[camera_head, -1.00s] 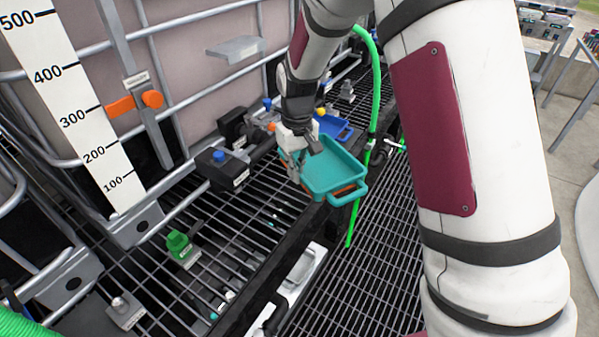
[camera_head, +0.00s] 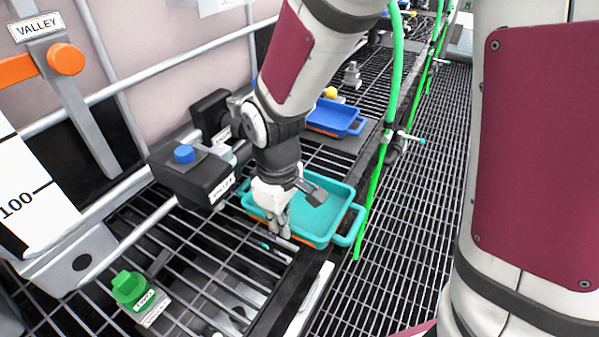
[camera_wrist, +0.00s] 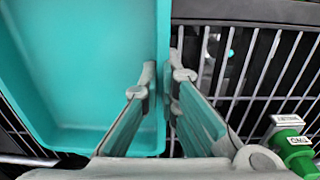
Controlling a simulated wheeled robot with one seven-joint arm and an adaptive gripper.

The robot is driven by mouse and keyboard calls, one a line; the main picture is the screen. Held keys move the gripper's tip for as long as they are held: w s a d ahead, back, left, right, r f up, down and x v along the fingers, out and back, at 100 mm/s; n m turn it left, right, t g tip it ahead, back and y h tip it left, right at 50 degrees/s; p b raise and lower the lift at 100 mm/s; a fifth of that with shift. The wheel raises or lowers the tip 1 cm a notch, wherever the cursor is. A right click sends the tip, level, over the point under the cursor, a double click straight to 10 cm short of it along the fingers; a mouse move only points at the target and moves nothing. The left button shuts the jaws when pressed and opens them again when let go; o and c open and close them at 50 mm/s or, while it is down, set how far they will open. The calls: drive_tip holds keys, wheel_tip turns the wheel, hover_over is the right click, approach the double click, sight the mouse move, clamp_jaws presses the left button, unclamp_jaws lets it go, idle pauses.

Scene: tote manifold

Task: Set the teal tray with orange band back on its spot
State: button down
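The teal tray (camera_head: 340,197) with an orange band low on its side is in the middle of the head view, at the deck's right edge. Its looped handle reaches out toward the green hose. My gripper (camera_head: 279,228) is at the tray's near side wall. In the wrist view, my gripper (camera_wrist: 163,80) has one finger inside the teal tray (camera_wrist: 85,60) and one outside, closed on the wall between them. The tray looks about level, low over the grating; whether it touches the grating I cannot tell. The surface under it is hidden.
A blue tray (camera_head: 335,117) sits behind on the deck. A black valve box with a blue knob (camera_head: 184,154) stands left of my gripper. A green-capped block (camera_head: 130,288) is at front left. A green hose (camera_head: 376,190) hangs just right of the tray.

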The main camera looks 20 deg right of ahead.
drive_tip(key=w+d, duration=0.2)
drive_tip(key=w, duration=0.3)
drive_tip(key=w+d+f+b, duration=0.1)
drive_tip(key=w+d, duration=0.1)
drive_tip(key=w, duration=0.3)
drive_tip(key=w+d, duration=0.2)
drive_tip(key=w, duration=0.3)
drive_tip(key=shift+f, duration=0.35)
drive_tip(key=shift+f+b, duration=0.6)
drive_tip(key=shift+f, duration=1.1)
drive_tip(key=shift+f, duration=0.15)
drive_tip(key=c, duration=2.1)
unclamp_jaws()
drive_tip(key=o, duration=0.3)
